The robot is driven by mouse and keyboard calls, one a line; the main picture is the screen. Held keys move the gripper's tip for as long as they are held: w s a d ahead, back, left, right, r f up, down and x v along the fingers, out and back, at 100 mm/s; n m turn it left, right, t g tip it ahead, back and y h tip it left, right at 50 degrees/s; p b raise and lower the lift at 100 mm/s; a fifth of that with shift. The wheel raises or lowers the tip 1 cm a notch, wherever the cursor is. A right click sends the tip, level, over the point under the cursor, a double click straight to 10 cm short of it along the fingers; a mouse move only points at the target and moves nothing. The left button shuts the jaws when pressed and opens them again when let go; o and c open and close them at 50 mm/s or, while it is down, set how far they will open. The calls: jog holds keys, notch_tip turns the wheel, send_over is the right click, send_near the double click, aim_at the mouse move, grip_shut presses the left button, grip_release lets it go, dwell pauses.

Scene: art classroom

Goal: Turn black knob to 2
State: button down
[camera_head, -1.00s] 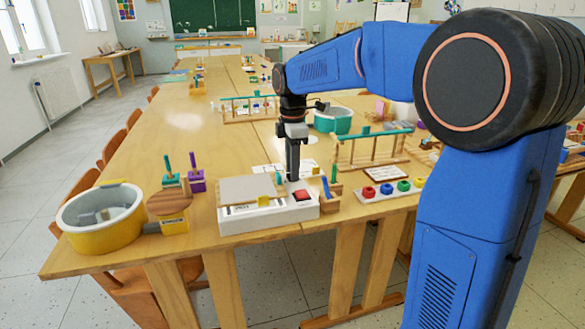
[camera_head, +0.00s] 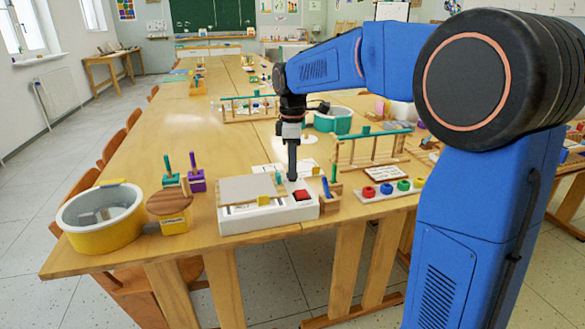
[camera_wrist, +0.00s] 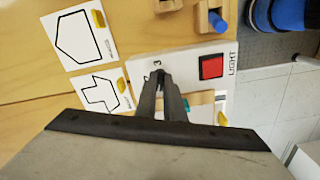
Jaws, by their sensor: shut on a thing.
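A white box (camera_head: 240,226) stands near the front edge of the wooden table, with a red switch (camera_head: 302,195) on its top right. In the wrist view the red switch (camera_wrist: 211,66) sits beside the word LIGHT. My gripper (camera_head: 292,178) points straight down at the box top, left of the switch. In the wrist view its fingertips (camera_wrist: 159,76) are shut on the black knob, which they almost wholly hide. A printed 3 (camera_wrist: 157,63) shows just beyond the fingertips. No pointer mark on the knob and no 2 can be made out.
A yellow tub (camera_head: 95,237) and a round wooden piece on a yellow block (camera_head: 173,224) stand left of the box. A board with coloured knobs (camera_head: 388,190) and a wooden rack (camera_head: 372,149) stand to the right. Outline cards (camera_wrist: 80,38) lie beside the box.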

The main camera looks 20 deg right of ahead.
jog(key=m, duration=1.3)
jog(key=shift+m, duration=0.4)
dwell(0.4)
jog(key=c, duration=1.9)
grip_release()
jog(key=shift+o, duration=0.2)
jog(key=shift+r, duration=0.1)
notch_tip(320, 180, up, 17)
jog(key=shift+r, duration=0.15)
